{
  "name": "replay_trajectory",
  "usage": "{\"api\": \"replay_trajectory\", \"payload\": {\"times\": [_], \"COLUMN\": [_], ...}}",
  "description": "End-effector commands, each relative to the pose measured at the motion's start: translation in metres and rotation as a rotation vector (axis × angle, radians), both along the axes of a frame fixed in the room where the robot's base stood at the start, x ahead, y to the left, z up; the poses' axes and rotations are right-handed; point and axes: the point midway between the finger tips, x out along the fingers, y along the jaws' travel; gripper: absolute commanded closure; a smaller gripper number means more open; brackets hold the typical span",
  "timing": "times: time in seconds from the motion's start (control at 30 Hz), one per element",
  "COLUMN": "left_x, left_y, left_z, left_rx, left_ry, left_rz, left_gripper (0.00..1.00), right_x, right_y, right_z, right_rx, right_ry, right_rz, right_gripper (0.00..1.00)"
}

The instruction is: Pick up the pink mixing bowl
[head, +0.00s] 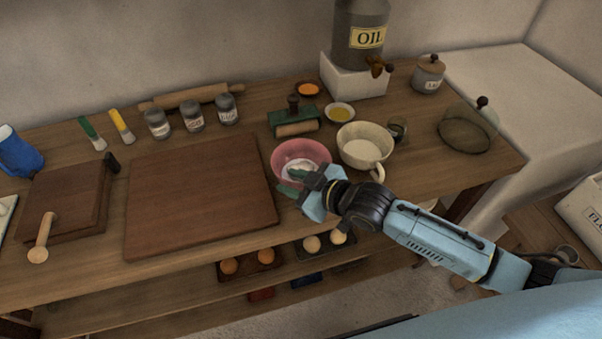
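The pink mixing bowl (287,154) stands on the wooden table, just right of the large cutting board, with something white inside. My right gripper (300,184) is at the bowl's near side, its fingertips at or over the near rim. The gripper's own body hides the near part of the bowl. I cannot tell whether the fingers touch the rim or are closed on it. My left gripper is not in view.
A cream bowl (352,150) with a handle stands close on the right. A green-based tool with a roller (296,129) and small dishes (340,113) are behind. The large cutting board (200,195) is clear. A glass dome (466,130) stands at right.

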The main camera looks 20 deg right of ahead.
Motion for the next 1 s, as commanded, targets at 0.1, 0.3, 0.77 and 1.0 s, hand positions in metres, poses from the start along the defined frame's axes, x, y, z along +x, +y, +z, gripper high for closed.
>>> {"api": "replay_trajectory", "payload": {"times": [0.1, 0.3, 0.77, 1.0], "left_x": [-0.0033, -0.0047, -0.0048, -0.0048], "left_y": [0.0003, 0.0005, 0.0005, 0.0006], "left_z": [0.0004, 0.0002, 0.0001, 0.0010], "left_rx": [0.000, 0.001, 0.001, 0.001], "left_ry": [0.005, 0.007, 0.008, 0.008], "left_rz": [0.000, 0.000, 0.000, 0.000], "left_gripper": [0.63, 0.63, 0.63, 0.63], "right_x": [0.0001, 0.0000, 0.0001, 0.0002], "right_y": [-0.0001, -0.0002, -0.0005, -0.0009], "right_z": [0.0008, 0.0005, 0.0002, 0.0035], "right_rx": [0.001, 0.000, -0.001, -0.002], "right_ry": [-0.001, 0.000, -0.001, 0.001], "right_rz": [0.000, 0.000, -0.001, -0.001], "right_gripper": [0.72, 0.98, 1.00, 1.00]}}
